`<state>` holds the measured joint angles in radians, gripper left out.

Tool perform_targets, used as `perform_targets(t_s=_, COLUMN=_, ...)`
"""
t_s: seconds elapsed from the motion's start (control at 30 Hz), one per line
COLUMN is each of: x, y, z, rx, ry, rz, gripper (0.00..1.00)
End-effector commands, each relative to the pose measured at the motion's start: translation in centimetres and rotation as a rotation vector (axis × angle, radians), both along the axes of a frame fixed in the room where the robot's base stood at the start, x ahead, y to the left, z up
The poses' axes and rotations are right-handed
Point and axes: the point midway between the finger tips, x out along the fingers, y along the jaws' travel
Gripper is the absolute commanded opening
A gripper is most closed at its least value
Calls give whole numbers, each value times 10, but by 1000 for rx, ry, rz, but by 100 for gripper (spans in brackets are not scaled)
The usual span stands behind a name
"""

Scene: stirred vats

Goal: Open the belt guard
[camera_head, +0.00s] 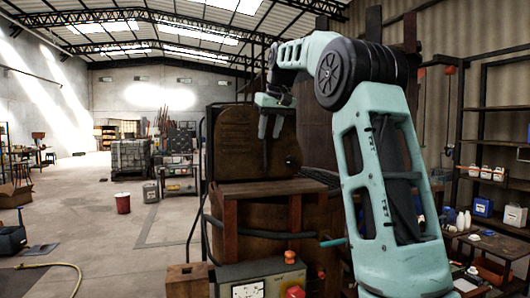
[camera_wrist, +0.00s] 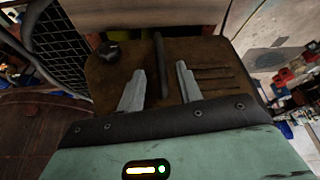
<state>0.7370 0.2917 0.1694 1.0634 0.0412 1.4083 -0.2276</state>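In the wrist view the guard (camera_wrist: 205,95) shows slots and a dark round knob (camera_wrist: 111,50) near one corner. Its handle (camera_wrist: 161,62) is a dark straight bar. My gripper (camera_head: 270,127) is in front of the guard, fingers pointing down in the head view. In the wrist view its two grey fingers (camera_wrist: 161,85) are spread, with the bar appearing between them, and no contact is visible. Whether the guard is fully closed I cannot tell.
A control box (camera_head: 262,280) with a red button and an orange-red knob stands below the machine. Mesh (camera_wrist: 62,42) lies beside the guard in the wrist view. Shelves with bottles (camera_head: 486,173) stand right. The floor (camera_head: 110,215) at left is mostly open, with a red bucket (camera_head: 123,203).

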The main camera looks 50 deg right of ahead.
Motion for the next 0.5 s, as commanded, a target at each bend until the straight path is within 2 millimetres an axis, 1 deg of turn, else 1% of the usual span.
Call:
perform_targets(t_s=0.03, x=3, y=-1, z=-10, rx=3, ry=4, rz=0, gripper=35)
perform_targets(t_s=0.1, x=9, y=-3, z=-22, rx=2, ry=3, rz=0, gripper=35)
perform_targets(t_s=0.23, x=16, y=-6, z=-43, rx=2, ry=3, rz=0, gripper=35)
perform_targets(t_s=0.4, x=23, y=-8, z=-59, rx=2, ry=1, rz=-1, gripper=35)
perform_targets(t_s=0.5, x=25, y=-9, z=-64, rx=0, ry=0, rz=-1, gripper=35)
